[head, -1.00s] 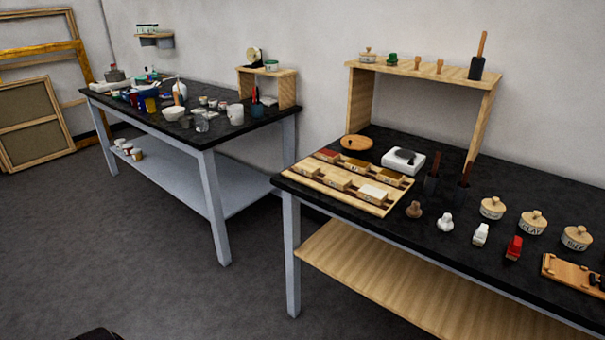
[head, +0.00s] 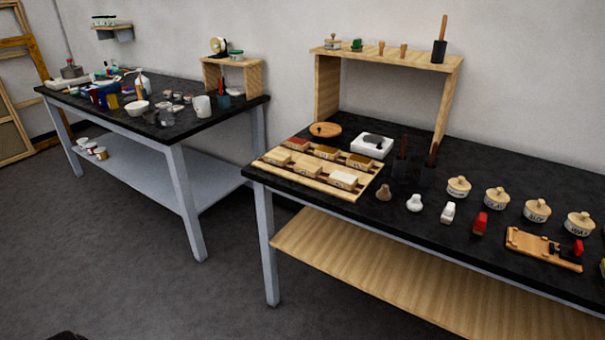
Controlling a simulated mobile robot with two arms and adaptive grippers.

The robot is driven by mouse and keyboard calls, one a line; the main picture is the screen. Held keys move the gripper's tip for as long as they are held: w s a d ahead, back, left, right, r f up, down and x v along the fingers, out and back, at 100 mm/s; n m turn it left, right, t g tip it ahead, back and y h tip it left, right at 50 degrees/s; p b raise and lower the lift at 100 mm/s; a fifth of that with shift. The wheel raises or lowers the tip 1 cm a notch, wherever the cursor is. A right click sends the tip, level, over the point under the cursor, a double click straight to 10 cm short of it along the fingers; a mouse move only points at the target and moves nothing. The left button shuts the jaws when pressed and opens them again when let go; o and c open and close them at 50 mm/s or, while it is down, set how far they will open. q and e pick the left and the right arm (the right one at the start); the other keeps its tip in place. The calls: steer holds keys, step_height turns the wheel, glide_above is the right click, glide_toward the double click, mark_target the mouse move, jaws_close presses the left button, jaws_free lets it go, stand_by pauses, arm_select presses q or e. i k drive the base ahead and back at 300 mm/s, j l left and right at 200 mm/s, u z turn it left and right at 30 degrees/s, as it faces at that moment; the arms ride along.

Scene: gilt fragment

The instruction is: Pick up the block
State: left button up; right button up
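Several small blocks sit in rows on a light wooden rack on the right table. A red-topped block (head: 296,145) is at the rack's back left, a dark-topped block (head: 327,152) in the middle back, and an orange-topped block (head: 360,161) at the back right. A white-topped block (head: 343,180) is at the front right, with tan blocks (head: 307,168) to its left. I cannot tell which one is the task's block. Neither of my grippers is in view.
The rack (head: 267,164) lies near the front left corner of the black-topped right table (head: 380,235). Lidded pots (head: 458,187), a red item (head: 480,223) and a wooden clamp-like board (head: 535,247) stand to the right. A cluttered table (head: 180,131) is at left; the floor (head: 110,260) in front is clear.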

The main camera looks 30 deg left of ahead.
mark_target(311, 169)
steer(key=u, duration=0.7)
